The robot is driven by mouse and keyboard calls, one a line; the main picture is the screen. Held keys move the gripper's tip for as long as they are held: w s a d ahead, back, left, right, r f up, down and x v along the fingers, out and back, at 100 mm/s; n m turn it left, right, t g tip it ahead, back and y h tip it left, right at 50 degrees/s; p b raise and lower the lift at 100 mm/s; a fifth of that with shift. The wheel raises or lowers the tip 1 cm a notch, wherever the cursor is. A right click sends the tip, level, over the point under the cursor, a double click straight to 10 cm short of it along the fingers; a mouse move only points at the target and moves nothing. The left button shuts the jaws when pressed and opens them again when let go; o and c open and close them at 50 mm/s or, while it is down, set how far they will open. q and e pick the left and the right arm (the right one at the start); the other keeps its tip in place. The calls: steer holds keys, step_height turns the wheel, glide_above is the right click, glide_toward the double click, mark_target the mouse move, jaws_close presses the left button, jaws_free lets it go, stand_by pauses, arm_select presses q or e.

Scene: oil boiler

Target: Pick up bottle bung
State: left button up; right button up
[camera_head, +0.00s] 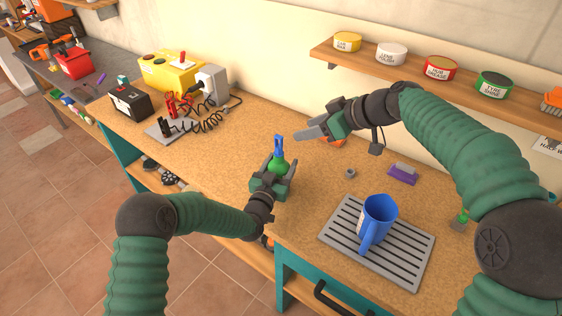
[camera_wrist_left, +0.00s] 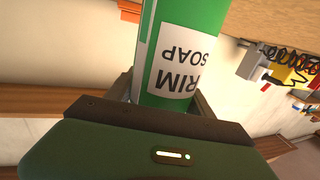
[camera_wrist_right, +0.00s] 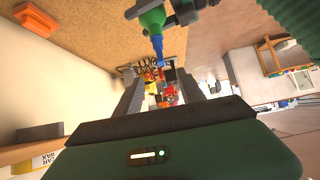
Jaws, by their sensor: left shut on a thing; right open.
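My left gripper (camera_head: 273,180) is shut on a green bottle (camera_head: 279,166) and holds it roughly upright near the bench's front edge. The bottle fills the left wrist view (camera_wrist_left: 180,50), with a white "RIM SOAP" label. A blue piece (camera_head: 278,146), perhaps the bung, sits on top of the bottle; it also shows in the right wrist view (camera_wrist_right: 158,46). My right gripper (camera_head: 312,131) is open and empty, above the bench to the right of the blue piece and apart from it. A small grey round piece (camera_head: 350,173) lies on the bench; I cannot tell what it is.
A blue jug (camera_head: 377,216) stands on a slatted grey tray (camera_head: 340,240) at right. A purple brush (camera_head: 403,173) and a small green-topped item (camera_head: 462,217) lie beyond. A yellow machine (camera_head: 168,72) and black battery (camera_head: 128,102) stand at left. A shelf with tins (camera_head: 440,68) hangs behind.

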steer(key=w+d+f+m+t+h, duration=0.1)
steer(key=w+d+f+m+h, duration=0.1)
steer(key=f, duration=0.4)
steer(key=w+d+f+m+t+h, duration=0.1)
steer(key=d+f+m+t+h, duration=0.15)
steer(key=f, duration=0.25)
steer(key=m+t+y, duration=0.2)
steer(key=t, duration=0.5)
glide_toward(280, 144)
steer(key=shift+m, duration=0.25)
steer(key=x, duration=0.2)
steer(key=f+x, duration=0.1)
steer(key=x, duration=0.2)
steer(key=shift+w+f, duration=0.1)
steer(key=shift+w, duration=0.2)
steer(key=x, duration=0.3)
steer(key=r+x, duration=0.1)
steer(key=x, duration=0.2)
steer(key=shift+s, duration=0.1)
jaws_close()
